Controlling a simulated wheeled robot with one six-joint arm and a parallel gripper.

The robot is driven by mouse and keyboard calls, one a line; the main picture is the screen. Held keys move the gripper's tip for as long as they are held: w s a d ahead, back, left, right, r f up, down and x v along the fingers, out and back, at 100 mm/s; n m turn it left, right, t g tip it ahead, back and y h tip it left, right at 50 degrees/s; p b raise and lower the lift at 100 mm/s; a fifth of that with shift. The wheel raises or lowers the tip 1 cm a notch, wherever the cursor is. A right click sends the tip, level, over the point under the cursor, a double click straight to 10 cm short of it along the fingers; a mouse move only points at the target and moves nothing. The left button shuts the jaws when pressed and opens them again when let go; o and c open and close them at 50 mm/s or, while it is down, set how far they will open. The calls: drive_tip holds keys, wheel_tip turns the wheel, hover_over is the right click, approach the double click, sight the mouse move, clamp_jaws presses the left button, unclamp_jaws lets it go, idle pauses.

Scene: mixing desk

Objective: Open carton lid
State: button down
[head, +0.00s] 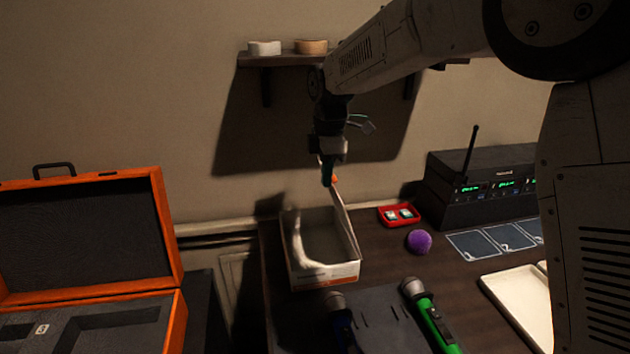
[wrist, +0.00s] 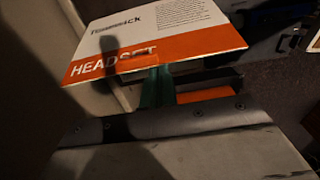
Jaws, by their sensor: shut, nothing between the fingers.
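The carton (head: 353,272) is a white box with an orange band, standing on the desk in the head view. Its top is open and a pale shape shows inside. Its lid (head: 342,212) stands raised along the carton's right side. In the wrist view the lid (wrist: 165,30) shows its white printed face and an orange edge reading "HEADSET". My gripper (head: 328,184) points down at the top of the raised lid. In the wrist view its dark green fingers (wrist: 157,80) are shut and empty at the orange edge; whether they touch it I cannot tell.
A red tray (head: 399,222), a purple ball (head: 418,241) and a black receiver (head: 480,205) stand to the right. Two microphones (head: 430,318) lie in front. An open orange case (head: 172,232) is at left. A wall shelf (head: 285,60) hangs behind my arm.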

drive_tip(key=w+d+g+y, duration=0.1)
drive_tip(key=d+y, duration=0.4)
drive_tip(key=d, duration=0.6)
drive_tip(key=shift+w+d+r, duration=0.15)
drive_tip(key=shift+w+d, duration=0.25)
drive_tip(key=shift+w, duration=0.25)
drive_tip(key=shift+r, duration=0.15)
